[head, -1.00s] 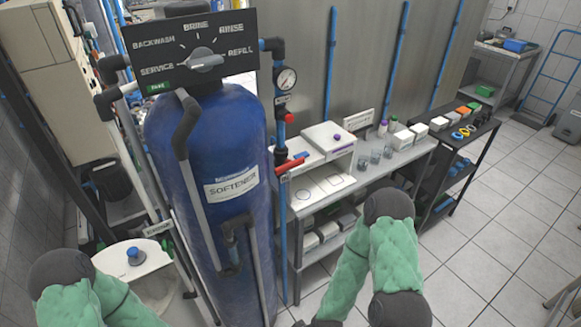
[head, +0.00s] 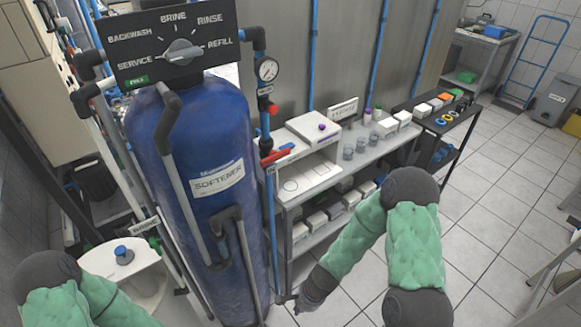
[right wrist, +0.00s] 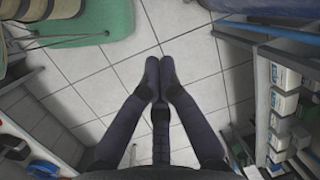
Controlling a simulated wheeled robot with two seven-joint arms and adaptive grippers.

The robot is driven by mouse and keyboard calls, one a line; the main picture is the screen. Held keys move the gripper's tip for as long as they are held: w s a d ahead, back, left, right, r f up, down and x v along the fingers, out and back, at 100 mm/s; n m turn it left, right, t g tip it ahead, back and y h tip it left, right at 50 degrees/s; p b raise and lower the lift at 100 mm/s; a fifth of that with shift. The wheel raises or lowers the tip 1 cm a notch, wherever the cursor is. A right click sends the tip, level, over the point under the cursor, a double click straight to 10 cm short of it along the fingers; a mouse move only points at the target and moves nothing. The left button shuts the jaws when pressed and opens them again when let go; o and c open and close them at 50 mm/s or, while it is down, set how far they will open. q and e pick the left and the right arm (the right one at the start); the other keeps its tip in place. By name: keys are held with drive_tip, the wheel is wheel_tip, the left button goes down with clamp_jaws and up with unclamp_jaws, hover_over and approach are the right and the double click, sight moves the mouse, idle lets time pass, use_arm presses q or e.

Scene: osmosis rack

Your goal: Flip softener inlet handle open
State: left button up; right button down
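The softener (head: 190,150) is a tall blue tank with a white label, left of centre in the head view. The inlet handle (head: 274,157) is a red lever on the vertical pipe at the tank's right, above a small IN tag. It points sideways, across the pipe. My right gripper (head: 284,300) is low in the head view, below the handle and clear of it. In the right wrist view its fingertips (right wrist: 160,64) meet over the floor tiles with nothing between them. My left arm shows at bottom left, but its gripper is out of view.
A pressure gauge (head: 267,70) and another red fitting (head: 272,108) sit above the handle. A grey bench (head: 370,148) with boxes and jars stands close on the right. A white brine tank (head: 140,275) is at lower left. The tiled floor (head: 500,190) is open at right.

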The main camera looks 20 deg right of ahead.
sight(275, 157)
drive_tip(key=w+d+r+m+t, duration=0.3)
drive_tip(key=w+r+m, duration=0.3)
drive_tip(key=w+r, duration=0.2)
drive_tip(key=w+d+r+m+t, duration=0.4)
drive_tip(key=w+r+m, duration=0.3)
drive_tip(key=r, duration=0.5)
drive_tip(key=w+d+r+m+t+y, duration=0.1)
drive_tip(key=w+d+r+m+t, duration=0.3)
drive_tip(key=w+r, duration=0.5)
wheel_tip(275, 157, up, 2)
drive_tip(key=m+t, duration=0.1)
drive_tip(key=m, duration=0.1)
drive_tip(key=shift+w+m+t, duration=0.15)
drive_tip(key=shift+m+t, duration=0.25)
drive_tip(key=w+a, duration=0.3)
drive_tip(key=w, duration=0.6)
drive_tip(key=shift+r+b, duration=0.35)
drive_tip(key=shift+b, duration=0.1)
drive_tip(key=shift+d, duration=0.15)
